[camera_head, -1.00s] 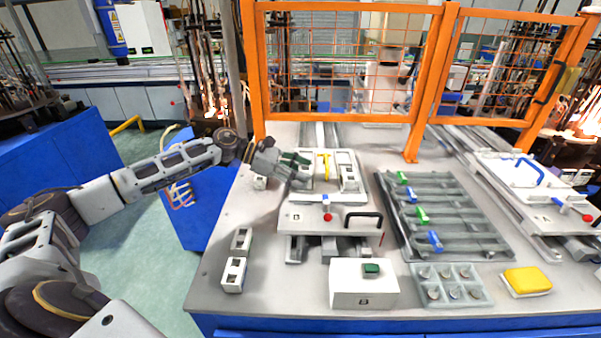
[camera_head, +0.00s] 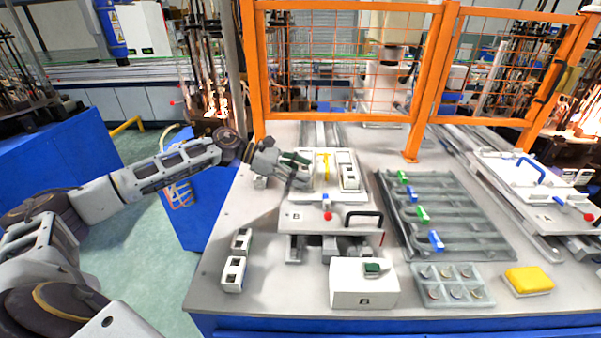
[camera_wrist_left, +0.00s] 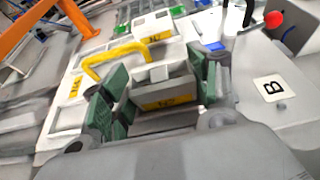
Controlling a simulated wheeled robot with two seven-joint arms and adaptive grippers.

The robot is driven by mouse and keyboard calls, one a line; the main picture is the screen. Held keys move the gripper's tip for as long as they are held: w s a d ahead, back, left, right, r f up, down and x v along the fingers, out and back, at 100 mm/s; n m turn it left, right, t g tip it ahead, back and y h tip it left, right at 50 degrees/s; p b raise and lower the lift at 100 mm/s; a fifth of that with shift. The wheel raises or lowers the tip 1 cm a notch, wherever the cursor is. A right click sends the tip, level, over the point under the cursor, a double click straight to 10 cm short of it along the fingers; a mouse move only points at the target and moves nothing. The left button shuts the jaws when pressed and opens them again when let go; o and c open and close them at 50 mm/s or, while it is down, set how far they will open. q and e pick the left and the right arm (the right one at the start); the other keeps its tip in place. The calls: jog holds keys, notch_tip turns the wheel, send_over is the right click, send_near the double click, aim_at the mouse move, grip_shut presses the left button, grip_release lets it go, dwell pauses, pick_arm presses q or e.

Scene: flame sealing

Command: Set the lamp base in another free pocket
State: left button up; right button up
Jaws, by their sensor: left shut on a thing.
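My left gripper (camera_head: 297,170) is over the left side of the white fixture plate marked B (camera_head: 325,217). In the left wrist view, its green-padded fingers (camera_wrist_left: 160,95) are shut on a pale grey lamp base (camera_wrist_left: 163,90) with a yellow label. The held base is upright, at the plate's near-left pocket area; whether it is seated or just above cannot be told. In the wrist view an empty-looking pocket (camera_wrist_left: 68,118) lies left of it. Another lamp base (camera_head: 348,177) sits in the plate's right pocket. My right gripper is not in view.
A yellow handle (camera_head: 323,164) rises from the plate's middle, close to the gripper. A red knob (camera_head: 327,216) and black handle (camera_head: 364,217) are at its front. Loose bases (camera_head: 233,274) stand at the left. An orange fence (camera_head: 340,117) stands behind.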

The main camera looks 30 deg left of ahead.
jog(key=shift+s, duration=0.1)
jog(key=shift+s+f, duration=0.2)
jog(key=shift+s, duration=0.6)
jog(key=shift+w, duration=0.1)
pick_arm(q)
jog(key=o, duration=1)
jog(key=shift+o, duration=0.5)
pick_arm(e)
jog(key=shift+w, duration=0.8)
